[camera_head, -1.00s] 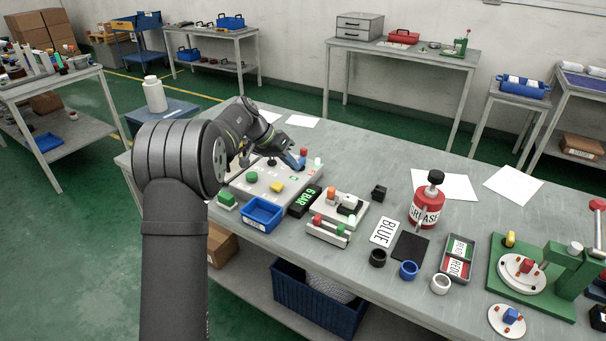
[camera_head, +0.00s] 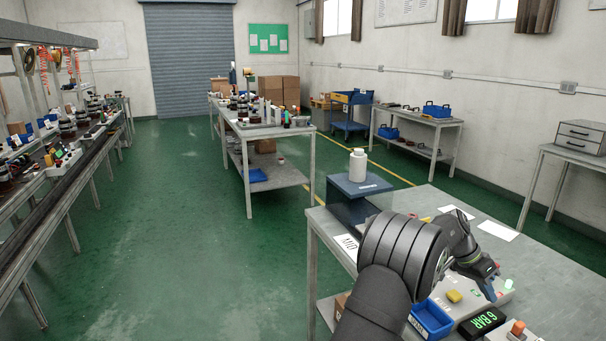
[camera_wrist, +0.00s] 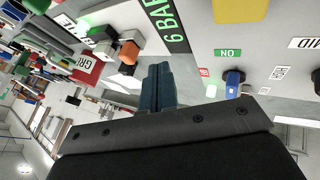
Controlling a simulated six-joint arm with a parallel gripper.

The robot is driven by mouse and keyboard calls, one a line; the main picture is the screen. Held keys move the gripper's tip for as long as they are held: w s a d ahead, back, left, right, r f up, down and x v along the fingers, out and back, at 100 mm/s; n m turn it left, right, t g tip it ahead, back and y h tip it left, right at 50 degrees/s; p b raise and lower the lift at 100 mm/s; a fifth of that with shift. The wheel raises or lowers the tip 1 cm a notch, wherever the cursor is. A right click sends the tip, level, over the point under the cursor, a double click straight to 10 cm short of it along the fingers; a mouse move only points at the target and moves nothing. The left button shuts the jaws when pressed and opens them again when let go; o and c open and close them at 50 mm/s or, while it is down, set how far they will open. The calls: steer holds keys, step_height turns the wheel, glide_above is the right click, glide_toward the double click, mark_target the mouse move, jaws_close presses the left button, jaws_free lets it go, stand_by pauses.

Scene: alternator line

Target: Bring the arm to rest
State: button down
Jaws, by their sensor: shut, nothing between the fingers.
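My gripper (camera_head: 488,291) shows at the lower right of the head view, tipped down over the pale control panel (camera_head: 470,306) on the workbench. In the wrist view my gripper (camera_wrist: 158,76) has its two dark fingers together, with nothing between them. The fingers are beside the panel's blue switch (camera_wrist: 233,78), apart from it in that picture. A green ON label (camera_wrist: 228,53) is above the switch. My arm is bent over the bench's near corner. How high the fingertips are above the panel is hard to tell.
Near the gripper are a yellow button (camera_head: 454,296), a green button (camera_head: 509,284), the 6 BAR display (camera_head: 482,321), a blue bin (camera_head: 430,318) and an orange block (camera_head: 517,327). A white bottle (camera_head: 358,165) stands behind my arm. The green floor (camera_head: 190,230) to the left is open.

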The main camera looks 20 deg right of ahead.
steer(key=x, duration=0.4)
steer(key=shift+s+r, duration=0.15)
steer(key=shift+s, duration=0.4)
steer(key=shift+w, duration=0.2)
